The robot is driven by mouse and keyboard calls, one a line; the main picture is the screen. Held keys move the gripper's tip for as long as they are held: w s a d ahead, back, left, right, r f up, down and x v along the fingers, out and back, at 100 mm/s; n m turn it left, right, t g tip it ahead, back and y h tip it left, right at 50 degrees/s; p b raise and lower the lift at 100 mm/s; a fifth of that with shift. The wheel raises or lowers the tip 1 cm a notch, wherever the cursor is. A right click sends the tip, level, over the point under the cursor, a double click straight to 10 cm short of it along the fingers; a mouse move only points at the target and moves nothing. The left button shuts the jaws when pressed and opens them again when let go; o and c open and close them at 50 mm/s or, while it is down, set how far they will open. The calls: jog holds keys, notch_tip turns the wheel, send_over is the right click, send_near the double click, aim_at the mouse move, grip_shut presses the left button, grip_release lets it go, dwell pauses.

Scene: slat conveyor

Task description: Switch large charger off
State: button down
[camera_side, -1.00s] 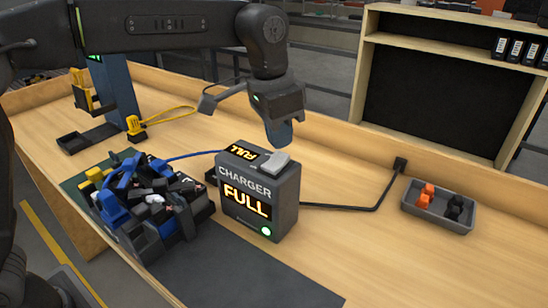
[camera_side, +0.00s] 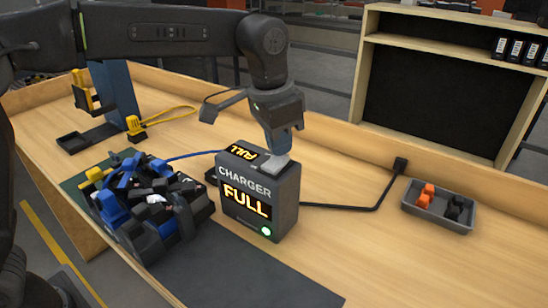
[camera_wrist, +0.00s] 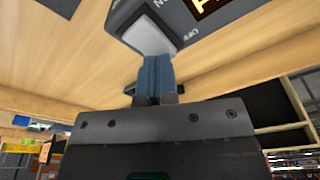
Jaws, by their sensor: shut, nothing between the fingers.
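The large charger (camera_side: 258,195) is a dark grey box on the bench, marked "CHARGER", with a lit orange "FULL" display and a glowing green light low on its front. A light grey rocker switch (camera_side: 266,164) sits on its top, to the right of a smaller "FULL" display. My gripper (camera_side: 284,150) is shut and empty. Its blue fingertips are at the switch's right end and appear to touch it. In the wrist view the shut fingertips (camera_wrist: 158,60) meet the near edge of the pale switch (camera_wrist: 145,35). They cover part of it.
A dark bin (camera_side: 150,235) full of blue, black and yellow parts stands left of the charger. A grey tray (camera_side: 437,211) with orange and black pieces lies to the right. A black cable (camera_side: 345,207) runs from the charger to the back wall.

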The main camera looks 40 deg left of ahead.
jog(key=shift+f, duration=0.45)
jog(key=shift+r, duration=3.55)
